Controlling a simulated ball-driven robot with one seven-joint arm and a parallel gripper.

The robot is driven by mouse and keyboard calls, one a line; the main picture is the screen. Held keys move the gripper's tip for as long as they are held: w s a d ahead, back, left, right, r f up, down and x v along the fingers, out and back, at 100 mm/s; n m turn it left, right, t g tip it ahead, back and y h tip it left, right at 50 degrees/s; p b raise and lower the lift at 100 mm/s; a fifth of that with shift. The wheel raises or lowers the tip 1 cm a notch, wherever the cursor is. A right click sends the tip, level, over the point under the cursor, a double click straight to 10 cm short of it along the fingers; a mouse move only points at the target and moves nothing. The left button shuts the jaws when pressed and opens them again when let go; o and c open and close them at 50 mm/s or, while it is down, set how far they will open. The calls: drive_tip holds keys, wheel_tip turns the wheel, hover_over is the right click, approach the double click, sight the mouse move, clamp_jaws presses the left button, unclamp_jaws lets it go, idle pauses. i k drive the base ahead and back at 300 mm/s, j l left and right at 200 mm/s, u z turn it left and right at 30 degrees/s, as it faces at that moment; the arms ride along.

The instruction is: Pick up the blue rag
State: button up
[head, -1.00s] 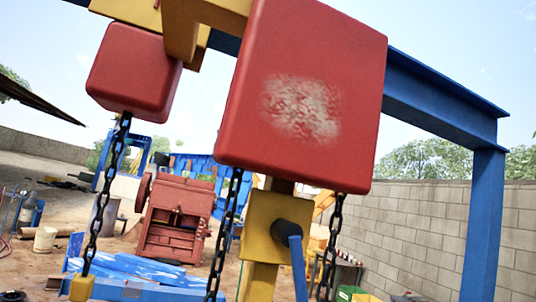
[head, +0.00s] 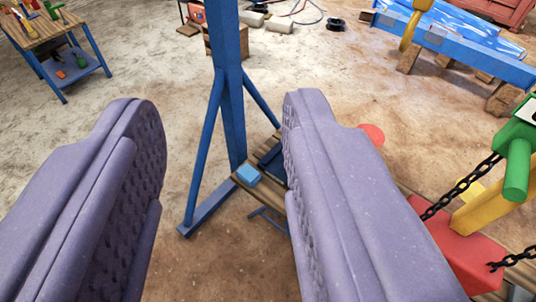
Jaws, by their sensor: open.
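My gripper (head: 220,102) shows in the head view as two large purple padded fingers, wide apart with nothing between them. A small light blue block-like item, which may be the folded blue rag (head: 248,174), lies on the near left end of a low wooden-topped bench (head: 268,185). It appears in the gap between the fingers, nearer the right one, well beyond them and not touched. The right finger hides part of the bench. A darker blue object (head: 273,158) sits just behind the light blue item.
A blue post (head: 228,90) with slanted braces stands just left of the bench. A tool table (head: 62,50) is at the upper left. Red and yellow parts with black chains (head: 460,188) crowd the right. Bare dirt floor is open at the left and middle.

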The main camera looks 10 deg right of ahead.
sight(247, 173)
drive_tip(key=i+j+z, duration=0.45)
drive_tip(key=i+j, duration=0.3)
drive_tip(key=i, duration=0.35)
drive_tip(key=i+j+z, duration=0.4)
drive_tip(key=i+j, duration=0.55)
drive_tip(key=j, duration=0.15)
